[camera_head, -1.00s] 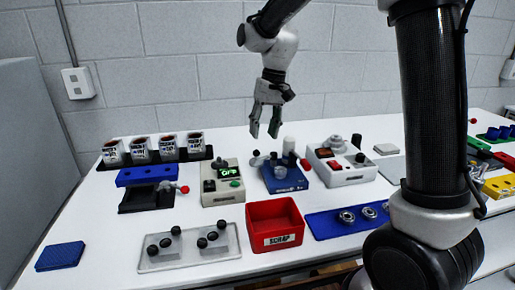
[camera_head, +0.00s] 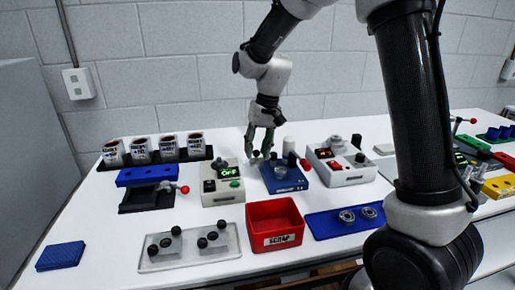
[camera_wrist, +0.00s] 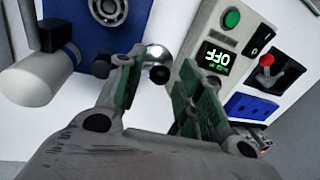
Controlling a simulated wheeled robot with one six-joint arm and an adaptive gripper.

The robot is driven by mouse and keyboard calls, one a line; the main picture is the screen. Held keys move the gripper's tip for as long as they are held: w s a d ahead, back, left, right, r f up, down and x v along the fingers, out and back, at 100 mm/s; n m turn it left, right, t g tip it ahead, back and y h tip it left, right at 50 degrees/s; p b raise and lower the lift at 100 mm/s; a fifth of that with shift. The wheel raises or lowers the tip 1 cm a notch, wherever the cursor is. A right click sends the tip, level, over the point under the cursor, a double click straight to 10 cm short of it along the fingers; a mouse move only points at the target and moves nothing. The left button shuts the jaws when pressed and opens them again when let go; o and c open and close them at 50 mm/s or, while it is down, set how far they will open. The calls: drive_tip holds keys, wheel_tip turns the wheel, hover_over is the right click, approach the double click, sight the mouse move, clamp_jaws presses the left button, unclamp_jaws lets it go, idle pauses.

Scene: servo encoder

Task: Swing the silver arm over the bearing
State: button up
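The blue fixture (camera_head: 284,179) stands mid-table in the head view. In the wrist view its blue top (camera_wrist: 85,35) carries a round metal bearing (camera_wrist: 107,11) at the upper edge. The silver arm (camera_wrist: 153,54) lies beside the fixture, away from the bearing, with a black knob (camera_wrist: 160,74) on its end. My gripper (camera_head: 260,153) is low at the fixture's left side. In the wrist view my gripper (camera_wrist: 160,68) is open, its green-padded fingers on either side of the knob. I cannot tell whether either finger touches it.
A beige box (camera_head: 222,187) with a green OFF display stands close left of the fixture. A white box (camera_head: 343,168) stands to the right, a red scrap bin (camera_head: 275,226) in front. A white cylinder (camera_wrist: 33,78) stands beside the fixture.

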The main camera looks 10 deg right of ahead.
clamp_jaws()
drive_tip(key=shift+s, duration=0.1)
drive_tip(key=n, duration=0.1)
drive_tip(key=s+d+n, duration=0.1)
drive_tip(key=n, duration=0.1)
drive_tip(key=shift+s+n+g, duration=0.25)
drive_tip(key=shift+n+g, duration=0.05)
drive_tip(key=n, duration=0.1)
drive_tip(key=s+d+n, duration=0.1)
drive_tip(key=shift+n, duration=0.4)
drive_tip(key=d+n, duration=0.1)
drive_tip(key=n, duration=0.1)
drive_tip(key=s+d+n+g+h, duration=0.1)
drive_tip(key=n, duration=0.1)
drive_tip(key=shift+d, duration=0.1)
drive_tip(key=shift+s+d+n+h, duration=0.15)
drive_tip(key=shift+d+n, duration=0.2)
drive_tip(key=shift+n, duration=0.4)
drive_tip(key=shift+w+d+n+h, duration=0.1)
drive_tip(key=shift+d+n, duration=0.25)
drive_tip(key=shift+n, duration=0.45)
drive_tip(key=shift+s+d+n+h, duration=0.15)
drive_tip(key=shift+d+n, duration=0.2)
drive_tip(key=shift+n, duration=0.4)
drive_tip(key=shift+d, duration=0.1)
drive_tip(key=shift+o, duration=1.7)
unclamp_jaws()
